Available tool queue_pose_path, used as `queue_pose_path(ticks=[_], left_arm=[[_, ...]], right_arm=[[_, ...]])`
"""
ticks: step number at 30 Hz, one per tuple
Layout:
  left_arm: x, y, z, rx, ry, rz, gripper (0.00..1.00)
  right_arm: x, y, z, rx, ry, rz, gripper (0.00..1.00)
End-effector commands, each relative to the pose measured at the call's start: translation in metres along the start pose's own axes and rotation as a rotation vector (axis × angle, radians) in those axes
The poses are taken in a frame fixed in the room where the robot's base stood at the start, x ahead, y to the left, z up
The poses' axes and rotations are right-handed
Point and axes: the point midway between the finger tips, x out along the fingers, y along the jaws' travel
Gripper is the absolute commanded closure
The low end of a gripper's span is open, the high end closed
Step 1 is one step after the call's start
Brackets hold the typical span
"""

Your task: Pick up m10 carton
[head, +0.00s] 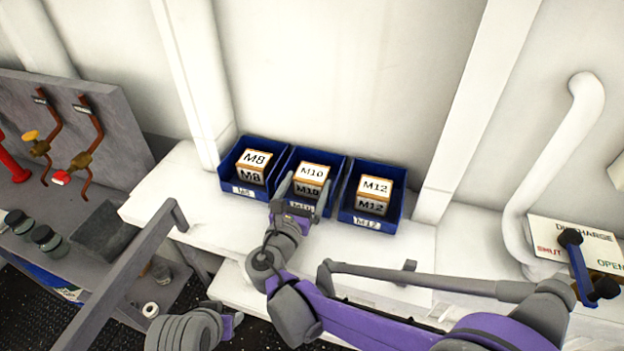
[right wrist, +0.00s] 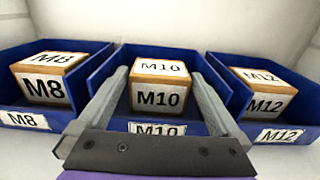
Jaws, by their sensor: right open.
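The M10 carton (head: 312,174) is a small box with orange-brown edges and white labels. It sits in the middle blue bin (head: 289,166) on the white shelf. In the right wrist view the M10 carton (right wrist: 158,88) stands upright between my two fingers. My right gripper (head: 306,190) is open, with one finger on each side of the carton's front; I cannot tell whether they touch it. The right gripper's fingers (right wrist: 160,88) reach over the front of the bin. The left arm's end (head: 228,322) shows at the bottom left, and its jaw state is unclear.
The M8 carton (head: 253,165) is in the left blue bin and the M12 carton (head: 374,194) in the right one, both close beside. A white wall stands behind. A discharge lever (head: 577,262) is at far right. Grey rails (head: 150,250) cross the left foreground.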

Motion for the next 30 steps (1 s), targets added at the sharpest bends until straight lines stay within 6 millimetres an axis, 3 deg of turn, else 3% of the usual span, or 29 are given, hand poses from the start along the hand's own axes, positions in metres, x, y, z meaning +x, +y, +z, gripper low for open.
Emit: queue_pose_path(ticks=[6,14,27,28,30], left_arm=[[-0.009,0.0,-0.009,0.0,0.008,0.0,0.5],[-0.008,0.0,-0.009,0.0,0.008,0.0,0.5],[-0.008,0.0,-0.009,0.0,0.008,0.0,0.5],[-0.008,0.0,-0.009,0.0,0.008,0.0,0.5],[-0.008,0.0,-0.009,0.0,0.008,0.0,0.5]], right_arm=[[0.034,-0.001,0.001,0.0,-0.002,-0.003,0.0],[0.038,-0.001,-0.002,0.0,0.0,0.0,0.0],[0.038,-0.001,-0.002,0.001,0.0,0.0,0.77],[0.038,-0.001,-0.002,0.001,0.0,0.0,0.82],[0.038,-0.001,-0.001,0.0,0.0,0.0,0.82]])
